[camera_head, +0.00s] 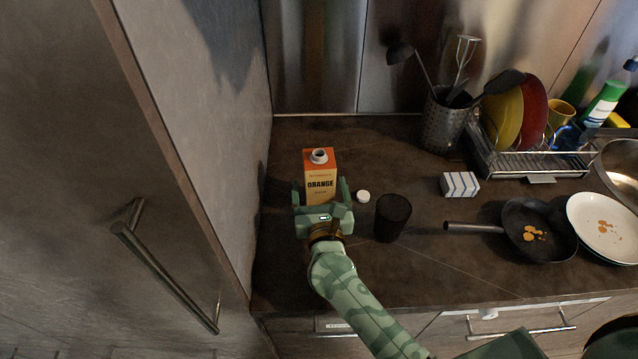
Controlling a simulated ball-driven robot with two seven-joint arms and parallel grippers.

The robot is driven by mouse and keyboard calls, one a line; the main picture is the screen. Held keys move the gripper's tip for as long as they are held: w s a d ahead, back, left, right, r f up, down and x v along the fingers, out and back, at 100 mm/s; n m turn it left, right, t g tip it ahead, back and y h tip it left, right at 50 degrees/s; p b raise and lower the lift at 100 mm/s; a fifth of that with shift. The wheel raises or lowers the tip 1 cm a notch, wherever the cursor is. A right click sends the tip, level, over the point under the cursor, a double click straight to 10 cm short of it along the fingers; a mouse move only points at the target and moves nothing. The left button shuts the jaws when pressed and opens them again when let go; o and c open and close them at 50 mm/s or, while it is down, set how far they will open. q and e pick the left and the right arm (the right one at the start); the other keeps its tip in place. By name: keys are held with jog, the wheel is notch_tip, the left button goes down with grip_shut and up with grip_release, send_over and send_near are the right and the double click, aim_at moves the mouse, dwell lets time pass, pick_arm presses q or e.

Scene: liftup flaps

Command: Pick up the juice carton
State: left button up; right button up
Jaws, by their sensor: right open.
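The juice carton (320,167) is orange and white with "ORANGE" on its front and an open white spout on top. It stands upright on the dark counter near the tall cabinet side. My right gripper (321,193) is open at the carton's near side, with one finger at its left and one at its right. The gripper body hides the carton's lower part. I cannot tell whether the fingers touch it. My left gripper is not in view.
A white cap (363,197) and a dark cup (392,217) stand just right of the gripper. A striped box (460,184), a frying pan (538,229), a white plate (605,224), a utensil holder (447,121) and a dish rack (530,163) are farther right. The cabinet wall (215,110) closes the left.

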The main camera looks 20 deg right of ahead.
jog(key=shift+w+d, duration=0.15)
jog(key=shift+w, duration=0.55)
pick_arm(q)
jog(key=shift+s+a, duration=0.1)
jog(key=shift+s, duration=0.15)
pick_arm(e)
jog(key=c, duration=1.3)
jog(key=shift+c, duration=0.2)
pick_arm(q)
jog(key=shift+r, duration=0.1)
pick_arm(e)
jog(key=shift+r, duration=0.2)
